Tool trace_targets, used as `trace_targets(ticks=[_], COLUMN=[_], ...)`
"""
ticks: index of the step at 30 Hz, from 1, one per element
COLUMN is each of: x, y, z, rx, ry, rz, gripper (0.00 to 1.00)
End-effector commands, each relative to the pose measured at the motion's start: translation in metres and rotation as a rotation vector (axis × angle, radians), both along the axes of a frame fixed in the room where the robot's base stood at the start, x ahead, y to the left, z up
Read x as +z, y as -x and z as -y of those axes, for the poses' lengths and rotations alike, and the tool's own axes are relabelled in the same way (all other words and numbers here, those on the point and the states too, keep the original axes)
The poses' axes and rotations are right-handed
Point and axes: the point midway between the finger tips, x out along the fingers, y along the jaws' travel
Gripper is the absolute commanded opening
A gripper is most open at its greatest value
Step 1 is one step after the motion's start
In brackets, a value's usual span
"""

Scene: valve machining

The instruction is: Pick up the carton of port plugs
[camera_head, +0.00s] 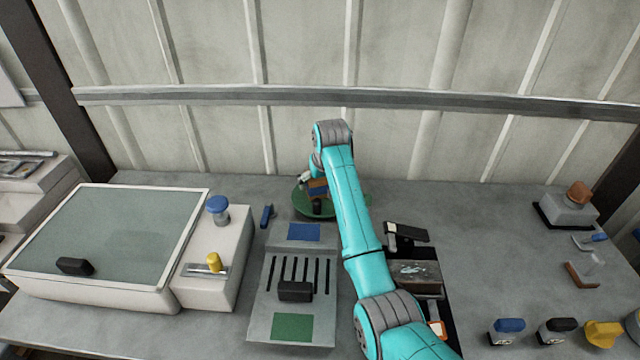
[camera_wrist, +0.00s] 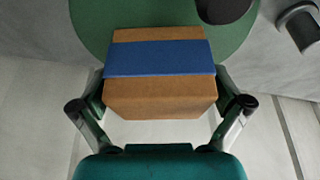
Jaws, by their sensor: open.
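The carton (camera_wrist: 160,92) is a brown box with a blue band. It sits on a round green plate (camera_wrist: 95,25), and in the head view the carton (camera_head: 317,188) shows small on the same green plate (camera_head: 345,207), partly hidden by my arm. My gripper (camera_wrist: 163,85) is open, with one finger on each side of the carton in the wrist view. I cannot tell whether the fingers touch it. In the head view my gripper (camera_head: 306,178) is small and partly hidden behind my wrist.
A dark round object (camera_wrist: 225,8) stands on the plate beside the carton. A slotted grey fixture (camera_head: 262,290) with a black block (camera_head: 295,291) lies in front. Bare bench (camera_head: 480,230) lies to the right.

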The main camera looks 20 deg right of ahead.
Motion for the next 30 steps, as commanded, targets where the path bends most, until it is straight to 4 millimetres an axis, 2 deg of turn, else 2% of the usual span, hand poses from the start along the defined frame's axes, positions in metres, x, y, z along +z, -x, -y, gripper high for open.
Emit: trace_targets(ticks=[4, 5, 12, 13, 14, 22, 26, 30], x=[0.0, 0.0, 0.0, 0.001, 0.001, 0.007, 0.026, 0.053], y=[0.0, 0.0, 0.0, 0.0, 0.0, -0.001, -0.001, -0.001], z=[0.0, 0.0, 0.0, 0.0, 0.0, 0.0, 0.0, 0.0], rx=[0.0, 0.0, 0.0, 0.0, 0.0, 0.0, 0.0, 0.0], ry=[0.0, 0.0, 0.0, 0.0, 0.0, 0.0, 0.0, 0.0], rz=[0.0, 0.0, 0.0, 0.002, 0.002, 0.003, 0.005, 0.006], gripper=[1.0, 0.95, 0.35, 0.32, 0.24, 0.24, 0.24, 0.24])
